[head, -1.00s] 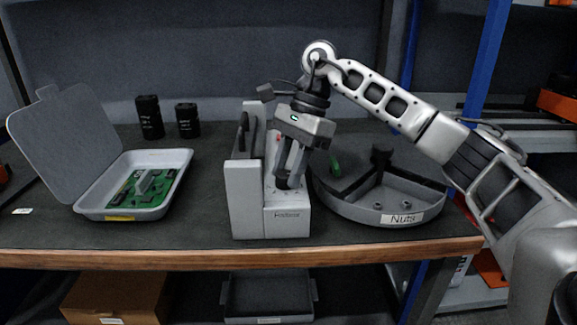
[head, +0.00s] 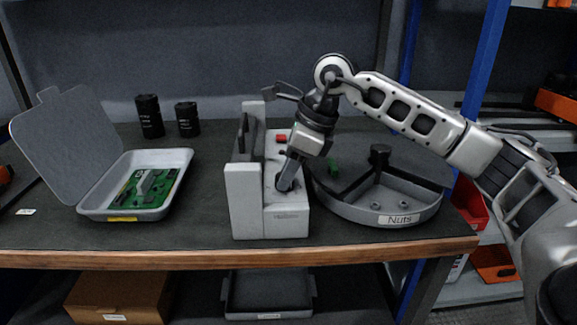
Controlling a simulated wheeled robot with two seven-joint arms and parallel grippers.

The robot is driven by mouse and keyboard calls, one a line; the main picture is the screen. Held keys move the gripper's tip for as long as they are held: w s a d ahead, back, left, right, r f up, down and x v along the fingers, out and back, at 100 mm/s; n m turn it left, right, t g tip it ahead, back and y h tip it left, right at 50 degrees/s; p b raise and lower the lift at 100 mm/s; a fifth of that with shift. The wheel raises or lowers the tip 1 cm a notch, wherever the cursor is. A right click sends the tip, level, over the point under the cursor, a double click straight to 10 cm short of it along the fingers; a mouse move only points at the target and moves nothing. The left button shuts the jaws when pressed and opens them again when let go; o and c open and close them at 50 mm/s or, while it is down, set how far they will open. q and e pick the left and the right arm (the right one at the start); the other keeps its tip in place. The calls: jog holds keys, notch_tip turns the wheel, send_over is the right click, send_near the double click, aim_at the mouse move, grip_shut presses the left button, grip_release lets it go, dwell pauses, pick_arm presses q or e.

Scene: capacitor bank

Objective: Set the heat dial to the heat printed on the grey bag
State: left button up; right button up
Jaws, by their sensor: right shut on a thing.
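A pale grey sealer-like machine (head: 246,205) stands on the bench in the middle of the head view, with a tall left wall and a lower right section. My right gripper (head: 285,184) points down at the top of that right section. It is shut on a small dark part there, which looks like the heat dial; the fingers hide most of it, so its setting cannot be read. I cannot make out a grey bag or any printed heat. My left gripper is not in view.
A red button (head: 281,138) sits behind the gripper on the machine. A grey round tray labelled "Nuts" (head: 399,219) stands close to its right. An open grey box (head: 150,213) with a green circuit board (head: 148,187) and two black cylinders (head: 149,116) are at left.

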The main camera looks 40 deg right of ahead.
jog(key=m, duration=0.2)
jog(key=shift+s+m+t+h, duration=0.1)
jog(key=shift+m+t+h, duration=0.3)
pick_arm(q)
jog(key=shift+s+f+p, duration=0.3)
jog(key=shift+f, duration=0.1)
pick_arm(e)
jog(key=shift+a+m+t+h, duration=0.15)
jog(key=shift+m+h, duration=0.2)
jog(key=shift+m, duration=0.6)
jog(key=shift+m+t+h, duration=0.15)
jog(key=shift+m+h, duration=0.2)
jog(key=shift+m, duration=0.6)
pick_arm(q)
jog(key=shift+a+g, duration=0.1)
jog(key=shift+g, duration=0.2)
pick_arm(e)
jog(key=o, duration=1)
jog(key=shift+c, duration=0.2)
jog(key=shift+r, duration=0.15)
